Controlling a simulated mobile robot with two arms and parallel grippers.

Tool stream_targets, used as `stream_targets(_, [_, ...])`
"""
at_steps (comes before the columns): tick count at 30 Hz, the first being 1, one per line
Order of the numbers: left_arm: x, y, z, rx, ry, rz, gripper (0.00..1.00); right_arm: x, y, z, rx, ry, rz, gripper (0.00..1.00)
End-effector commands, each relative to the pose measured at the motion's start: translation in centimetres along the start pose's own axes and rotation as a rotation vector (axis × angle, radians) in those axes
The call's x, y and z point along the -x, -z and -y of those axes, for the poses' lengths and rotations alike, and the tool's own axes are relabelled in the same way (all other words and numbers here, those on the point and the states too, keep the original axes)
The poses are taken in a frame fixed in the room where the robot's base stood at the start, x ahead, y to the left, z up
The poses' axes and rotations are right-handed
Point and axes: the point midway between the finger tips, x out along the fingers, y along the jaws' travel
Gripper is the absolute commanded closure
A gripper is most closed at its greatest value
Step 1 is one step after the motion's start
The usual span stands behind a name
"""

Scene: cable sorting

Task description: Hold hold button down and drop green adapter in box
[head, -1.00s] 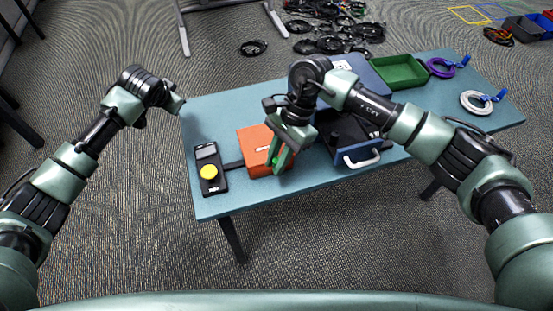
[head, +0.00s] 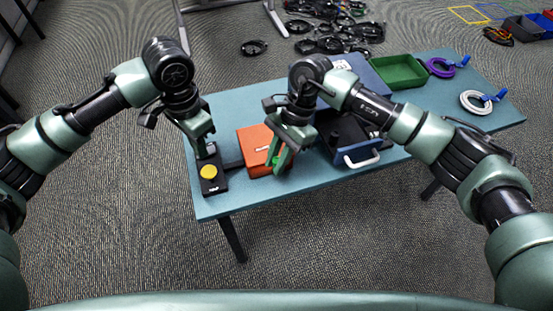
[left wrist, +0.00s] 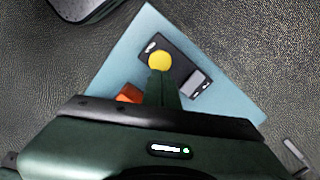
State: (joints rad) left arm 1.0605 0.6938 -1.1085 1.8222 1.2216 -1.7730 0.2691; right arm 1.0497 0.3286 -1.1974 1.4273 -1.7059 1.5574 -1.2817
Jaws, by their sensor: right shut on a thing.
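The black button panel (head: 222,184) with its round yellow button (head: 208,172) lies at the table's left end; the button also shows in the left wrist view (left wrist: 160,61). My left gripper (head: 206,153) points down over the panel, its fingers together and seemingly empty. In the left wrist view its fingertips appear just below the button; contact cannot be told. My right gripper (head: 278,164) is shut on the green adapter (head: 275,161), mostly hidden between the fingers, in front of or above the orange box (head: 250,139). The box's opening is not clearly visible.
A blue drawer unit with a white handle (head: 362,161) stands right of the orange box. A green tray (head: 400,72), a purple cable coil (head: 441,67) and a white coil (head: 476,103) lie further right on the blue table (head: 290,192). The front table strip is clear.

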Motion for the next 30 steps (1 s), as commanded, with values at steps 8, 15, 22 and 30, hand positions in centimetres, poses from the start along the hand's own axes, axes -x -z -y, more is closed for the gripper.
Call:
stream_targets(8, [-1.7, 0.0, 0.1, 0.001, 0.001, 0.0, 1.0, 0.0, 0.0, 0.0, 0.0, 0.0, 0.0, 1.0])
stream_targets(15, [-3.2, 0.0, 0.0, 0.001, 0.0, 0.001, 1.0, 0.0, 0.0, 0.0, 0.0, 0.0, 0.0, 1.0])
stream_targets(22, [-4.6, 0.0, 0.1, 0.0, 0.001, 0.0, 1.0, 0.0, 0.0, 0.0, 0.0, 0.0, 0.0, 1.0])
stream_targets(30, [-6.2, 0.0, 0.0, 0.001, 0.0, 0.0, 1.0, 0.0, 0.0, 0.0, 0.0, 0.0, 0.0, 1.0])
